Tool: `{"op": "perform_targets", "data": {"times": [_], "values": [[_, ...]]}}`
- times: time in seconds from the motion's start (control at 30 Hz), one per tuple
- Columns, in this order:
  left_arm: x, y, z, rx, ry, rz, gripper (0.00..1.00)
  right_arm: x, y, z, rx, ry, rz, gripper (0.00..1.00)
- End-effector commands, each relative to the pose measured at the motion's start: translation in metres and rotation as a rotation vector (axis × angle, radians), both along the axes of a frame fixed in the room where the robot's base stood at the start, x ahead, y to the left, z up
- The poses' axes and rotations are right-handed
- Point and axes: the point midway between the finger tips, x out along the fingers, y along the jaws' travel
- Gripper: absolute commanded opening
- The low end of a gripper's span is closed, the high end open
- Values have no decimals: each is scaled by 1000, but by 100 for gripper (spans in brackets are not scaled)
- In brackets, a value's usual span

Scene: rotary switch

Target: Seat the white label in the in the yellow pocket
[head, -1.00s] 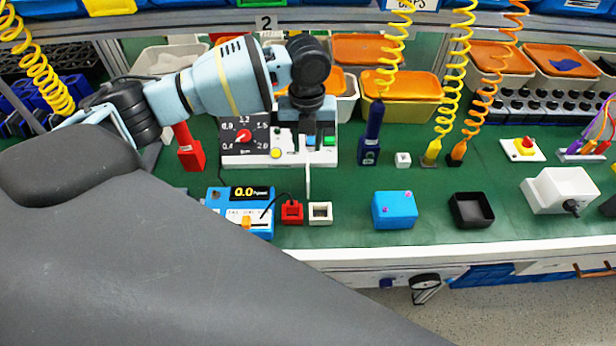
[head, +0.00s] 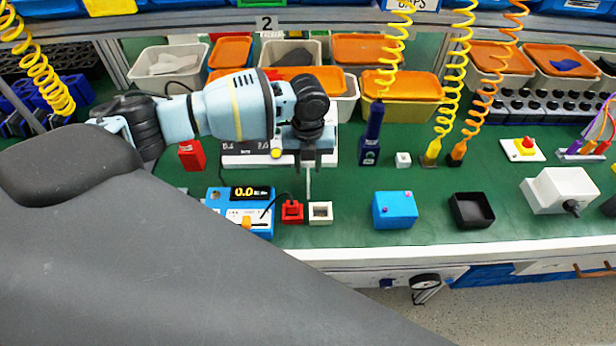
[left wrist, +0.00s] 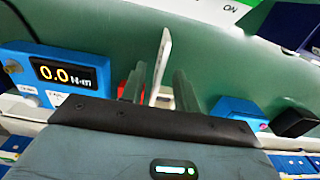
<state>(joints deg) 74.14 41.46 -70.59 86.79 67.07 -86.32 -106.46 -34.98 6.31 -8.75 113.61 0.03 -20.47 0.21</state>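The white label (head: 308,185) shows in the head view as a thin upright strip, just behind a small white square block (head: 320,212) with an opening on top. My left gripper (head: 309,163) is right above it. In the left wrist view the label (left wrist: 161,62) stands between the two fingers (left wrist: 158,86), with gaps on both sides, so the gripper is open. What holds the label's lower end is not clear. I cannot make out a yellow pocket for certain. My right gripper is not in view.
A blue torque meter (head: 240,212) and a red block (head: 292,212) stand left of the white block. A blue box (head: 395,210) and a black tray (head: 472,210) stand to the right. The dial panel (head: 245,155) behind is partly hidden by my arm.

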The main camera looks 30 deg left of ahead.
Motion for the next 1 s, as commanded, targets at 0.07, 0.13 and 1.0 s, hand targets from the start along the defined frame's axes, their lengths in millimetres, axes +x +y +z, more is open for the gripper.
{"op": "perform_targets", "data": {"times": [0.07,0.13,1.0], "values": [[0,0,0,0,0,0,31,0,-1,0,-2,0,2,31],[0,0,0,0,0,0,24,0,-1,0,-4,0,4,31],[0,-1,13,-2,-1,0,0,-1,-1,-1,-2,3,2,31]]}}
